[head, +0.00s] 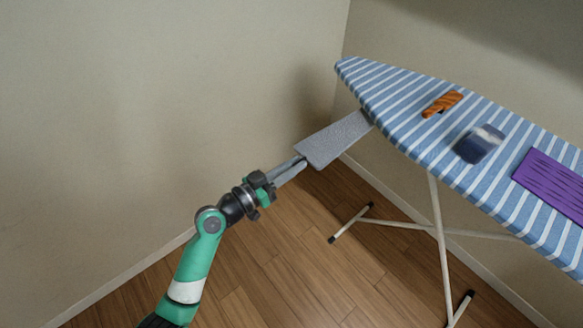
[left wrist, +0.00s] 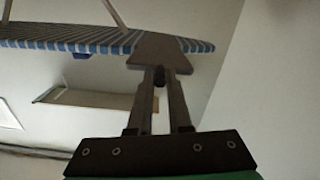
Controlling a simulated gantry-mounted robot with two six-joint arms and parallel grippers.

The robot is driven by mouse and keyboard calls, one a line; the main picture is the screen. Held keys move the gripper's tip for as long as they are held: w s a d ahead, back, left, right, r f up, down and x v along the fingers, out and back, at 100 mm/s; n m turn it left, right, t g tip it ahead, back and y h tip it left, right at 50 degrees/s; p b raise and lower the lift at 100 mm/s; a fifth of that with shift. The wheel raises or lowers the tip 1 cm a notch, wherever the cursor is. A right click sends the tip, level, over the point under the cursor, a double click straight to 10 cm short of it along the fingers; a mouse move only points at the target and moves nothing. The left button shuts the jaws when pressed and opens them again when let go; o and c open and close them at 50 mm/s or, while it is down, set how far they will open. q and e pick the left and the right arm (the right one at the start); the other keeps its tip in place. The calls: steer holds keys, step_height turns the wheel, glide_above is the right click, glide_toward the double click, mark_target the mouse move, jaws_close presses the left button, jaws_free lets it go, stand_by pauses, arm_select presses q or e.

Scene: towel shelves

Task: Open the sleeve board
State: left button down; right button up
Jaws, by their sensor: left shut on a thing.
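The sleeve board (head: 338,138) is a grey, flat panel that sticks out to the left from under the edge of the striped ironing board (head: 400,92). My left gripper (head: 303,162) is shut on the near left end of the sleeve board. In the left wrist view the two fingers (left wrist: 160,80) reach up to the dark panel of the sleeve board (left wrist: 160,52), with the striped ironing board (left wrist: 60,38) behind it. The sleeve board's inner end is hidden by the ironing board. My right gripper is not in view.
On the ironing board lie an orange-brown striped item (head: 443,104), a dark blue and grey item (head: 478,143) and a purple folded cloth (head: 553,184). White legs (head: 438,230) stand below on the wooden floor (head: 300,255). A plain wall (head: 150,90) is at the left.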

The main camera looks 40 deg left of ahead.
arm_select(q)
steer(key=shift+r, duration=0.1)
stand_by(0.3)
steer(key=c, duration=1.1)
jaws_free()
steer(key=shift+s, duration=0.1)
steer(key=shift+o, duration=1.3)
steer(key=shift+s, duration=0.15)
steer(key=shift+a, duration=0.1)
steer(key=p+v, duration=0.1)
steer(key=v, duration=1)
steer(key=shift+s, duration=0.25)
